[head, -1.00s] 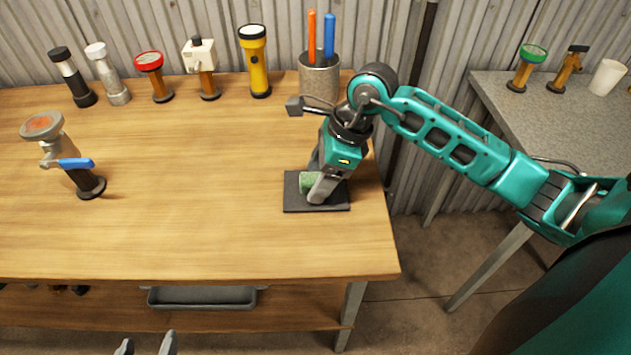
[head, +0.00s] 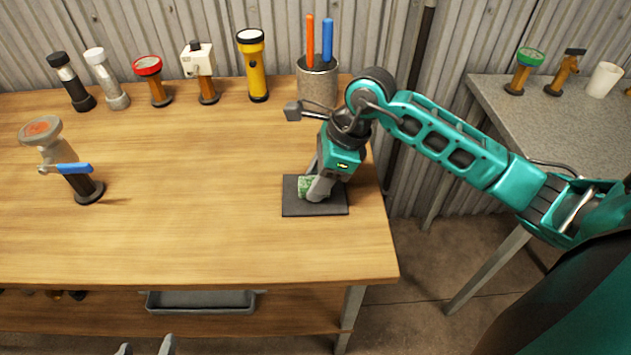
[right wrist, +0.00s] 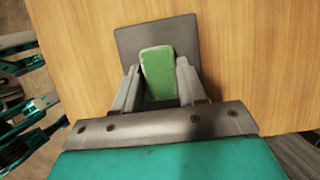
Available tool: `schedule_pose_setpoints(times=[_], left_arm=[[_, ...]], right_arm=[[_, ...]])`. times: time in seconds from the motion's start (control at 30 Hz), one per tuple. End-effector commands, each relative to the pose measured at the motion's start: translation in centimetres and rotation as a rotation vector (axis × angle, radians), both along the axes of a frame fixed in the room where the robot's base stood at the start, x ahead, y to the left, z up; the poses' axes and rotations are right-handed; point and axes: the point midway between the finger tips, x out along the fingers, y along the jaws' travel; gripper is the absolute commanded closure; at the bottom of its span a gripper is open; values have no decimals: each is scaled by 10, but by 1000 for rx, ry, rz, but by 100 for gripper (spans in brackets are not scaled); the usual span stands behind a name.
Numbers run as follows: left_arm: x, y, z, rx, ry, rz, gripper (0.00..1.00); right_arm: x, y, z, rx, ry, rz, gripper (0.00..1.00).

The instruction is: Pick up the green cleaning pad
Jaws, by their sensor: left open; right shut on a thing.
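The green cleaning pad (head: 305,187) is at the dark square mat (head: 318,208) near the right end of the wooden workbench. In the right wrist view the pad (right wrist: 160,72) stands between the two fingers of my right gripper (right wrist: 159,82), with the mat (right wrist: 130,42) behind it. My right gripper (head: 317,188) is shut on the pad. Whether the pad is clear of the mat I cannot tell. My left gripper (head: 147,347) is open and empty at the bottom edge of the head view, in front of the bench.
A valve with a blue lever (head: 68,165) stands at the bench's left. Several flashlights and fittings line the back, beside a metal cup (head: 318,82) holding an orange and a blue stick. A grey table (head: 545,125) stands at right. The bench middle is clear.

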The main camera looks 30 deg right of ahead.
Motion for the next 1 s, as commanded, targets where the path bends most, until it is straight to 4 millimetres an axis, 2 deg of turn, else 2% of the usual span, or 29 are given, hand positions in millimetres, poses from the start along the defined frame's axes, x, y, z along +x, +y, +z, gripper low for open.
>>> schedule_pose_setpoints(times=[0.17, 0.37, 0.63, 0.8, 1.0], left_arm=[[0, 0, 1, 0, -1, 1, 32], [1, 1, 5, 3, -4, 1, 32], [1, 5, 11, 11, -12, 7, 32], [-3, 8, 8, 17, 1, 10, 32], [-5, 9, 10, 20, 2, 11, 32]], right_arm=[[1, 0, 7, 0, -2, 0, 88], [1, -1, 35, -2, -6, 0, 88], [2, -1, 112, -2, -9, 1, 88], [1, 0, 157, -1, -7, 0, 88], [1, 0, 189, 0, -2, -1, 88]])
